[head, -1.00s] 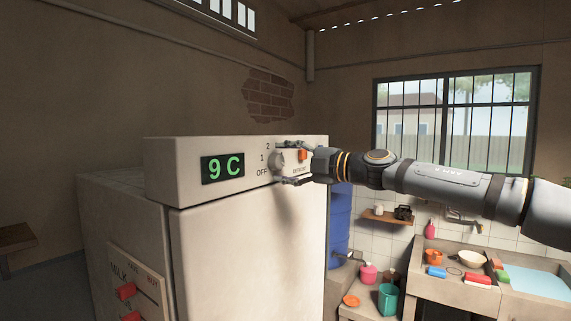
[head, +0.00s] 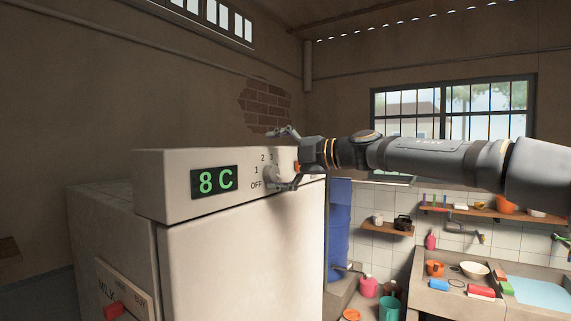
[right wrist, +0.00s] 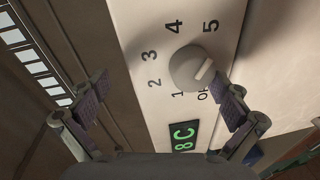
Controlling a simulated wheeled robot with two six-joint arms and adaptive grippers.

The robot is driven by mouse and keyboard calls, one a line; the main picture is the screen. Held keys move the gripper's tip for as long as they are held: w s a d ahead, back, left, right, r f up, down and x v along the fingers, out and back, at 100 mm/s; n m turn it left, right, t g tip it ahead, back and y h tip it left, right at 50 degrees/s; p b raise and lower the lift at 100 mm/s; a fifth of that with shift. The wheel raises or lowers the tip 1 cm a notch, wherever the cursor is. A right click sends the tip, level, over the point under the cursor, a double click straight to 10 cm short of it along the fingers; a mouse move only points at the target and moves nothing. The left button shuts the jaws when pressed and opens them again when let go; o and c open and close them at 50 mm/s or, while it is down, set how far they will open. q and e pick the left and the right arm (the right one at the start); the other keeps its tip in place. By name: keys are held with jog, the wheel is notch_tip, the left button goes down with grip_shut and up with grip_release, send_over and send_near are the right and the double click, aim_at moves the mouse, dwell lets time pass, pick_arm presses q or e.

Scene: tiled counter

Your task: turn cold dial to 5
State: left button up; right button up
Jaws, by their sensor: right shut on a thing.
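The cold dial (head: 270,176) is a round, pale knob on the front panel of the fridge (head: 235,240). It also shows in the right wrist view (right wrist: 190,68), with a light pointer ridge and OFF and 1 to 5 around it. The pointer's exact mark is hard to tell. The green display (head: 214,181) reads 8 C. My right gripper (head: 277,160) is at the dial, shut on it. In the right wrist view its fingers (right wrist: 168,88) stand on either side, the right-hand one close to the dial's edge. My left gripper is not in view.
A red slider (head: 113,312) is on the fridge's side. A blue barrel (head: 339,225) and a sink counter (head: 425,290) stand to the right.

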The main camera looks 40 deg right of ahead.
jog(key=shift+s+a+r+b, duration=0.25)
jog(key=shift+s+r+b, duration=0.1)
jog(key=shift+s+r, duration=0.3)
jog(key=shift+c, duration=0.7)
jog(key=s+b, duration=0.1)
jog(key=s, duration=0.2)
jog(key=s+b, duration=0.1)
jog(key=s, duration=0.1)
jog(key=shift+d+r+b, duration=0.2)
jog(key=shift+d+b, duration=0.05)
jog(key=shift+b, duration=0.1)
jog(key=shift+c, duration=0.7)
jog(key=b+v, duration=0.5)
jog(key=v, duration=0.1)
jog(key=shift+s+d+f+b, duration=0.2)
jog(key=shift+s+f+b, duration=0.2)
jog(key=shift+f, duration=0.1)
jog(key=shift+w, duration=0.1)
